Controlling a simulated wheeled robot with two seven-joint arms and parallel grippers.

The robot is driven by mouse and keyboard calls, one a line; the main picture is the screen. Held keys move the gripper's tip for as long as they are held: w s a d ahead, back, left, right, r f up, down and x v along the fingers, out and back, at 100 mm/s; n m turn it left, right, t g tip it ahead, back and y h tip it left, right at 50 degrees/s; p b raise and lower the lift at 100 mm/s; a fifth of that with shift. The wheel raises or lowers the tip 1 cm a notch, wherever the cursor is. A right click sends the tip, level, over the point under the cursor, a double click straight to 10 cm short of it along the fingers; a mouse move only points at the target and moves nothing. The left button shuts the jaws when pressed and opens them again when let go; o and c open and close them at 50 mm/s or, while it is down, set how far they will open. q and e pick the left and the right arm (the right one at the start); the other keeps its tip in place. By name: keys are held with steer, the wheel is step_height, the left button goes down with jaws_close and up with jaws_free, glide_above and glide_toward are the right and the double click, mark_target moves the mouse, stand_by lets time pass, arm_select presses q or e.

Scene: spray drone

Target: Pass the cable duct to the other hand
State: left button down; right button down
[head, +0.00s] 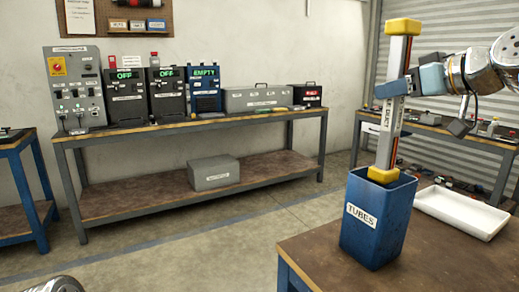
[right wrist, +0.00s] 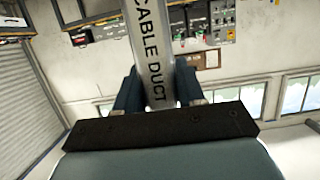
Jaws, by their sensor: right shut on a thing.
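The cable duct (head: 388,130) is a long grey bar with yellow end caps and a printed label. It stands nearly upright, slightly tilted, with its lower yellow cap at the mouth of the blue bin (head: 370,235) marked TUBES; whether the cap is inside or just above the rim is hard to tell. My right gripper (head: 408,84) is shut on the upper part of the duct, coming from the right. In the right wrist view the duct (right wrist: 152,55), lettered CABLE DUCT, runs between the fingers (right wrist: 158,95). My left gripper is not in view; a bit of my own arm may show at bottom left.
The blue bin stands on a brown table (head: 310,250), with a white tray (head: 462,212) to its right. A long bench (head: 200,127) with control boxes stands along the back wall. A cluttered bench (head: 450,130) is behind my right arm. The floor between is clear.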

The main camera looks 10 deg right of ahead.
mark_target(393, 175)
step_height(393, 175, down, 18)
steer(key=b, duration=0.3)
steer(key=shift+r+b, duration=0.1)
steer(key=shift+b, duration=0.3)
steer(key=shift+s+d, duration=0.1)
steer(key=shift+s, duration=0.15)
steer(key=shift+s+d+r, duration=0.2)
steer(key=shift+s+d, duration=0.05)
steer(key=shift+s, duration=0.4)
